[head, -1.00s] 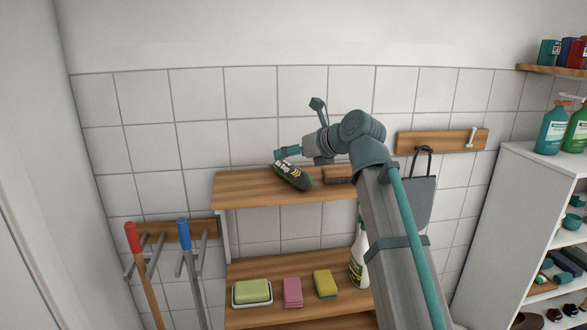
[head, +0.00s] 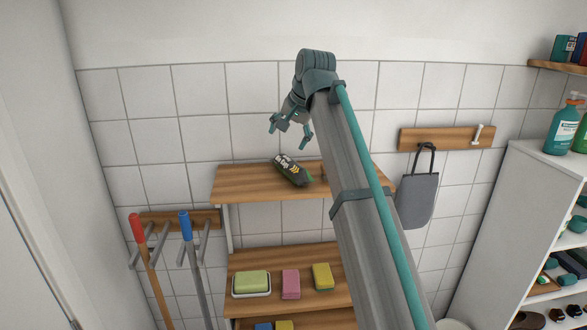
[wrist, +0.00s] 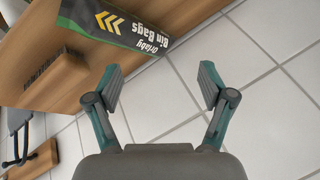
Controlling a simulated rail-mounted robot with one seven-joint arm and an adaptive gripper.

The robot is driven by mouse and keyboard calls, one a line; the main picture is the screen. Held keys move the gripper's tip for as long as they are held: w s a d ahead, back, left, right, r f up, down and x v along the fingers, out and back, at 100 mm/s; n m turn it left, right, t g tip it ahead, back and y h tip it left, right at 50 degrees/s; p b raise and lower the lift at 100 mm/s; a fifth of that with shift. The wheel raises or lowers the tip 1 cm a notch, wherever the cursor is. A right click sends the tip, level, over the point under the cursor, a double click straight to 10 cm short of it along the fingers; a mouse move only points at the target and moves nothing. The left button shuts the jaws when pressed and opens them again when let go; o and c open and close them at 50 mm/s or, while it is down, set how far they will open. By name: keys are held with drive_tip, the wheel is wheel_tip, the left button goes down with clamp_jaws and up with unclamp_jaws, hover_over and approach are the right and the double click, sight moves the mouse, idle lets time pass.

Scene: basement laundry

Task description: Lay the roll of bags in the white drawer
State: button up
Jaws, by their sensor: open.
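The roll of bags (head: 292,171) is a dark pack with yellow-green arrows and white lettering. It lies on the upper wooden shelf (head: 245,184). In the wrist view the roll (wrist: 125,22) reads "Bin Bags" and sits at the top, beyond the fingertips. My gripper (head: 288,137) is open and empty, above the roll and apart from it. In the wrist view both fingers of my gripper (wrist: 161,80) are spread, with tiled wall between them. I see no white drawer in either view.
A wooden brush (wrist: 45,70) lies beside the roll. The lower shelf holds a green soap in a dish (head: 251,284), a pink sponge (head: 291,284) and a yellow sponge (head: 322,277). A grey bag (head: 417,200) hangs right; a white shelf unit (head: 515,215) stands far right.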

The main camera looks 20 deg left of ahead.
sight(292, 162)
drive_tip(key=n, duration=0.1)
drive_tip(key=d+n, duration=0.1)
drive_tip(key=n, duration=0.1)
drive_tip(key=n+h, duration=0.1)
drive_tip(key=shift+w+d+f, duration=0.1)
drive_tip(key=shift+w+d, duration=0.2)
drive_tip(key=shift+w, duration=0.05)
drive_tip(key=shift+d+f+n, duration=0.15)
drive_tip(key=shift+d+n, duration=0.2)
drive_tip(key=shift+n, duration=0.85)
drive_tip(key=shift+s+d+f+n+g+h, duration=0.1)
drive_tip(key=shift+s+d+n+g+h, duration=0.05)
drive_tip(key=shift+n, duration=0.45)
drive_tip(key=shift+s+d+n+g+h, duration=0.1)
drive_tip(key=shift+d+n+g+h, duration=0.05)
drive_tip(key=shift+n, duration=0.45)
drive_tip(key=shift+f+n, duration=0.15)
drive_tip(key=shift+n, duration=0.45)
drive_tip(key=p+x, duration=0.1)
drive_tip(key=x, duration=0.4)
drive_tip(key=shift+a+f+p, duration=0.1)
drive_tip(key=shift+f+p, duration=0.05)
drive_tip(key=shift+p, duration=0.15)
drive_tip(key=shift+p+x, duration=0.6)
drive_tip(key=shift+x, duration=0.2)
drive_tip(key=shift+p+x, duration=0.65)
drive_tip(key=shift+x, duration=1.2)
drive_tip(key=shift+s, duration=0.2)
clamp_jaws()
drive_tip(key=shift+a, duration=0.1)
